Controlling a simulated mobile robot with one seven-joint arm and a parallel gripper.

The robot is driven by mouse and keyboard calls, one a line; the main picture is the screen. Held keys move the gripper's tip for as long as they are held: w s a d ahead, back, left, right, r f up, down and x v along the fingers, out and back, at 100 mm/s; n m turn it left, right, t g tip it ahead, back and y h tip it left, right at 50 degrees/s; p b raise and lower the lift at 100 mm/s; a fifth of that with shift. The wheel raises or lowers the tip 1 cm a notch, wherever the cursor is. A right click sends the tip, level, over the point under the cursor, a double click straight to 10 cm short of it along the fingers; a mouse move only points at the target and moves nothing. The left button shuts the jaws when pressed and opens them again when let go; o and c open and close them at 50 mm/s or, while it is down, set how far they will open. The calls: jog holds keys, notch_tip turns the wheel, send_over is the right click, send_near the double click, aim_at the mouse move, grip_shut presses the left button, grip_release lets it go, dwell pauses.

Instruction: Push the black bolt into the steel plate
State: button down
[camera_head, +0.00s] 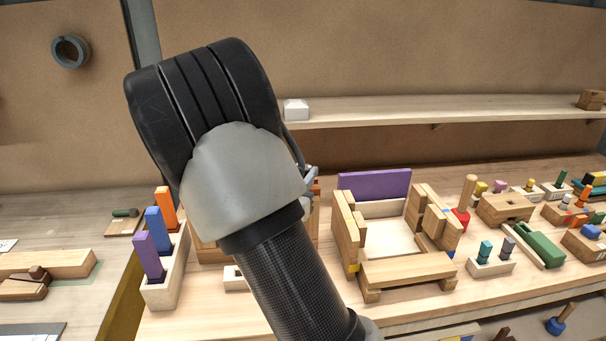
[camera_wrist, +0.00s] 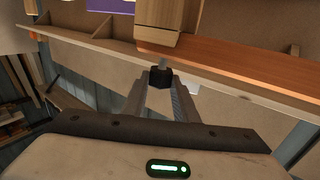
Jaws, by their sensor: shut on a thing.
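My gripper (camera_wrist: 160,88) shows in the wrist view, its two grey fingers closed around a black bolt (camera_wrist: 160,78). A small grey tip shows just beyond the bolt, near the edge of a wooden board. I cannot tell whether the bolt touches anything there. I cannot make out the steel plate for certain in either view.
In the wrist view a reddish wooden board (camera_wrist: 240,68) runs across, with a paler block (camera_wrist: 168,18) above the bolt. In the head view, a wooden frame with a purple panel (camera_head: 375,184), a rack of coloured pegs (camera_head: 165,290) and several toy pieces crowd the bench.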

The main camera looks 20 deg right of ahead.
jog(key=shift+f+b, duration=0.35)
jog(key=shift+f, duration=0.1)
jog(key=c, duration=1.3)
grip_release()
jog(key=shift+c, duration=0.2)
jog(key=v, duration=1.7)
jog(key=shift+a+r, duration=0.2)
jog(key=shift+s, duration=0.1)
